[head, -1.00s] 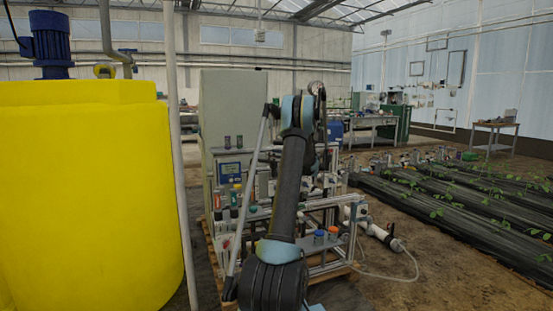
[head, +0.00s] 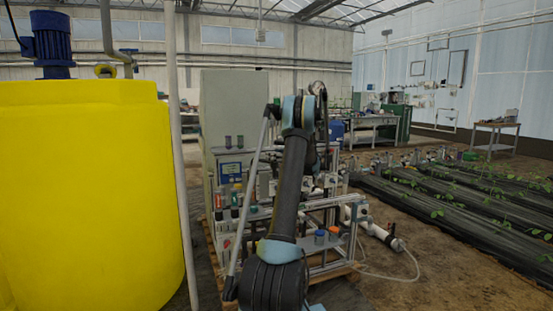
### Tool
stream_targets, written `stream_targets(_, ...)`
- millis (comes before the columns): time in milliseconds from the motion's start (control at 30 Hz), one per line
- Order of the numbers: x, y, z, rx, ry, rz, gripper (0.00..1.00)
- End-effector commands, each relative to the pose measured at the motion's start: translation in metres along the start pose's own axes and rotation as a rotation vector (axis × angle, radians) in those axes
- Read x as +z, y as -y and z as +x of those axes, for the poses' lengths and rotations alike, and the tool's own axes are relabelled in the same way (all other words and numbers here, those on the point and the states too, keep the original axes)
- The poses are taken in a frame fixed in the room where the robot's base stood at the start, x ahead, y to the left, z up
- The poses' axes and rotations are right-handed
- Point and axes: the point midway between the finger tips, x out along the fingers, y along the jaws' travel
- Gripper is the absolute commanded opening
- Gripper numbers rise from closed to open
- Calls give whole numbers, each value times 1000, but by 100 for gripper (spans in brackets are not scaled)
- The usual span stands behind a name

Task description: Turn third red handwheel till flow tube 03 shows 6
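The fertigation skid (head: 326,202) stands in the middle of the head view, a metal frame with pipes and fittings. My arm crosses in front of it and covers much of its centre. I cannot make out the red handwheels or tell which is third. Flow tube 03 and its reading cannot be made out either. Small red-marked upright parts (head: 218,202) show at the skid's left, too small to identify. My gripper cannot be seen; the far end of my arm bends down behind its upper joint, near the skid.
A big yellow tank (head: 90,195) with a blue motor (head: 50,45) fills the left. A thin white post (head: 175,130) stands beside it. A grey cabinet (head: 232,105) is behind the skid. A pale hose (head: 415,262) lies on the floor to the right, before the plant beds (head: 470,200).

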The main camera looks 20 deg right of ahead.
Motion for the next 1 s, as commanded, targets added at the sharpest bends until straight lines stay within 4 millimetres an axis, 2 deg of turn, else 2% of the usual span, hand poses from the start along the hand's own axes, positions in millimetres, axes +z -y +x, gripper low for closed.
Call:
stream_targets(167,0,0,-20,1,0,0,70)
stream_targets(400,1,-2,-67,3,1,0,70)
stream_targets(600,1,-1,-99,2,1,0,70)
stream_targets(800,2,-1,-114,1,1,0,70)
stream_targets(1000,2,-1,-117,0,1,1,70)
